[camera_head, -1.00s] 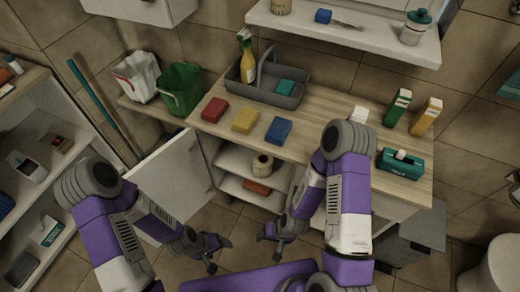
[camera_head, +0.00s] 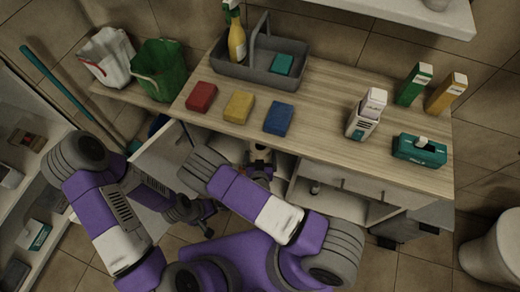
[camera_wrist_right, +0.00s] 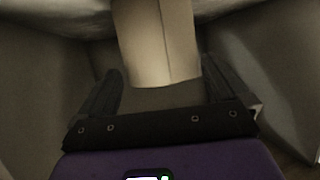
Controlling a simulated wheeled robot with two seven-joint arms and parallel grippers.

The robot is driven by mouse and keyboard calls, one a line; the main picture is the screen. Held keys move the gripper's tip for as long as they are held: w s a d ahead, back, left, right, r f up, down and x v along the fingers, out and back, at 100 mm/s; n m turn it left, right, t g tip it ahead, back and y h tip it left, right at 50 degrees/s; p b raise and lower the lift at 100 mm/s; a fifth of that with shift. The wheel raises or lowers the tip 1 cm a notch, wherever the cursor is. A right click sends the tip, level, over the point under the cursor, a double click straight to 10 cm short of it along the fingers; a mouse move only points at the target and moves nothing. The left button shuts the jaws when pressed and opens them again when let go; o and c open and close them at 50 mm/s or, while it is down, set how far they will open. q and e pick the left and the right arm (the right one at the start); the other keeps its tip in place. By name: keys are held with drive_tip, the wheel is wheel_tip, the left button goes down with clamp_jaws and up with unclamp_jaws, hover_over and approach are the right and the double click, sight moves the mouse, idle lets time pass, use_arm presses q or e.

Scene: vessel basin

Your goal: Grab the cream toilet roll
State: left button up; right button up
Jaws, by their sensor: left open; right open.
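The cream toilet roll (camera_wrist_right: 155,42) fills the upper middle of the right wrist view as a pale upright cylinder. My right gripper (camera_wrist_right: 163,78) is open, with one finger on either side of the roll's near end; I cannot tell whether they touch it. In the head view my right gripper (camera_head: 259,158) reaches into the open shelf under the counter, and the arm and gripper hide most of the roll. My left gripper (camera_head: 203,222) is open and empty, low in front of the open cabinet door.
The wooden counter (camera_head: 330,120) above the shelf holds red, yellow and blue blocks, a grey caddy (camera_head: 230,72), a white bottle (camera_head: 362,120) and a teal tissue box (camera_head: 420,148). The open cabinet door (camera_head: 160,155) stands left of the shelf. A toilet (camera_head: 490,255) is at right.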

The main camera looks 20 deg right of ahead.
drive_tip(key=b+x, duration=0.1)
drive_tip(key=x, duration=0.1)
drive_tip(key=f+b+x, duration=0.1)
drive_tip(key=x, duration=0.2)
drive_tip(key=shift+s, duration=0.25)
drive_tip(key=shift+w+d, duration=0.1)
drive_tip(key=shift+w, duration=0.25)
drive_tip(key=c, duration=0.7)
